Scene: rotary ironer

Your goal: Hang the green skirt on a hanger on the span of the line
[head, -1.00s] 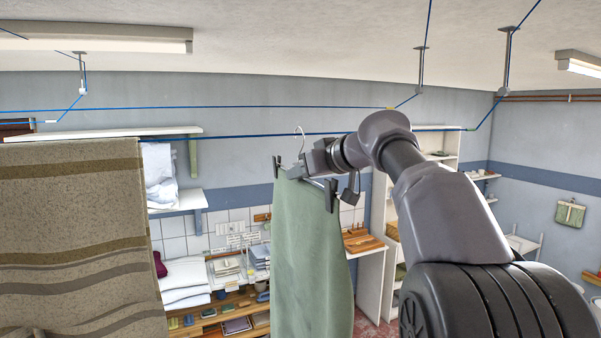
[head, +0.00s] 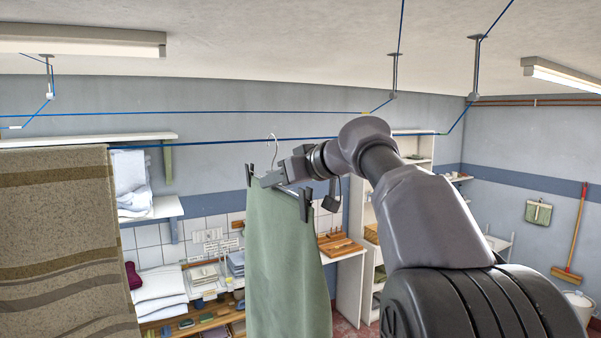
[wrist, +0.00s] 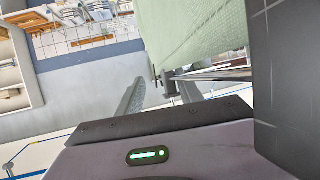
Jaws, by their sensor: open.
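The green skirt (head: 285,265) hangs upright from a clip hanger (head: 282,186), held at its top edge by dark clips. The hanger's hook (head: 272,142) is at the front blue line (head: 215,143) and appears to hang over it; the exact contact is too small to tell. My gripper (head: 277,178) is just right of and behind the hanger's middle, close to it. In the wrist view my gripper (wrist: 160,95) shows its fingers spread apart, with the hanger bar (wrist: 212,75) and skirt (wrist: 190,35) just beyond. No grip on the hanger is visible.
A brown striped cloth (head: 60,240) hangs from the line at left. A second blue line (head: 220,113) runs behind. Shelves (head: 150,207) with folded linen and a wooden bench (head: 205,322) stand against the back wall. The line is clear between cloth and skirt.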

